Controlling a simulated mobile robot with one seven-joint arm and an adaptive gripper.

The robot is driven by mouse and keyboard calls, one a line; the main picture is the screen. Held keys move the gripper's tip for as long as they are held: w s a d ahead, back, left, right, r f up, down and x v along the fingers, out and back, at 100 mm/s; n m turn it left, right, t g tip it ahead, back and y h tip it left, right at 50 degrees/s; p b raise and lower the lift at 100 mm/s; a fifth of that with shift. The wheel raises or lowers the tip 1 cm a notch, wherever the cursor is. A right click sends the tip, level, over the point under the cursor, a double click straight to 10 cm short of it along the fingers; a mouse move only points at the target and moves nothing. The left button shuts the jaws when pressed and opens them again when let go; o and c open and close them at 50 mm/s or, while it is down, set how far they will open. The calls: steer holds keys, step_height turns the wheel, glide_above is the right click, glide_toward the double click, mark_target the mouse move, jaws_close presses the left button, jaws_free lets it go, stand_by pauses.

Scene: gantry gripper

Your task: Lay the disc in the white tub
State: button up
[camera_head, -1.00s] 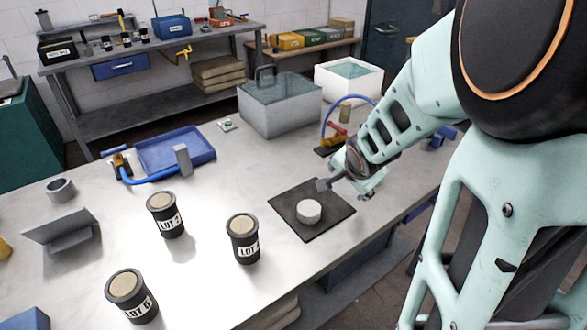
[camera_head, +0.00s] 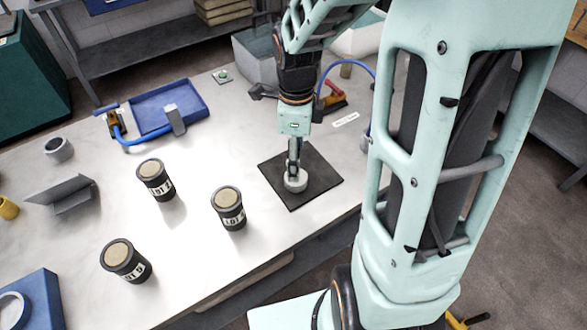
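The disc (camera_head: 296,184) is a short white cylinder lying on a black square mat (camera_head: 321,187) near the table's front edge. My gripper (camera_head: 294,170) points straight down over the disc, with its fingertips at the disc's top or sides. I see the fingers nearly edge-on, so I cannot tell whether they are open or closed on it.
A grey tank (camera_head: 252,58) stands left of the white tub, partly behind my arm. A red-handled fitting (camera_head: 333,97) with a blue hose is right of my wrist. Several black canisters (camera_head: 228,208) stand to the left, and a blue tray (camera_head: 168,107) lies farther back.

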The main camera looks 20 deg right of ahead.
mark_target(292, 187)
steer(key=shift+w+d+f+p, duration=0.15)
steer(key=shift+f+p, duration=0.1)
steer(key=shift+f, duration=1.65)
steer(key=shift+w+a+f+p, duration=0.1)
steer(key=shift+f+p, duration=0.1)
steer(key=shift+f, duration=1.65)
steer(key=c, duration=1.5)
steer(key=shift+c, duration=0.2)
steer(key=shift+d+r, duration=0.1)
steer(key=shift+r, duration=0.15)
